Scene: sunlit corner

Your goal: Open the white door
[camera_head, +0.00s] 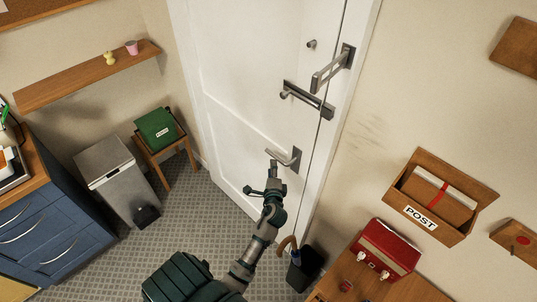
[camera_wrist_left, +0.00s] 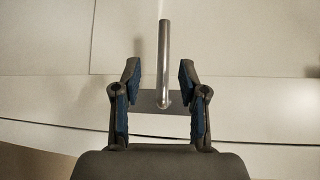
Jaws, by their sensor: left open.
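The white door (camera_head: 240,75) fills the middle of the head view and looks closed against its frame. Its metal lever handle (camera_head: 288,157) sits low near the right edge and points left. My left gripper (camera_head: 272,172) is just in front of the handle. In the left wrist view, the open left gripper (camera_wrist_left: 160,76) has one finger on each side of the handle bar (camera_wrist_left: 163,50). Neither finger visibly touches it. Above are a metal bar latch (camera_head: 307,100), a bracket (camera_head: 335,70) crossing towards the frame, and a small knob (camera_head: 311,44). My right gripper is out of view.
Right of the door are an umbrella stand (camera_head: 304,268), a red radio-like box (camera_head: 385,250) on a wooden table and a wall post box (camera_head: 437,198). Left are a green box (camera_head: 159,129) on a stool, a grey bin (camera_head: 117,176) and blue drawers (camera_head: 45,225). Floor shows between.

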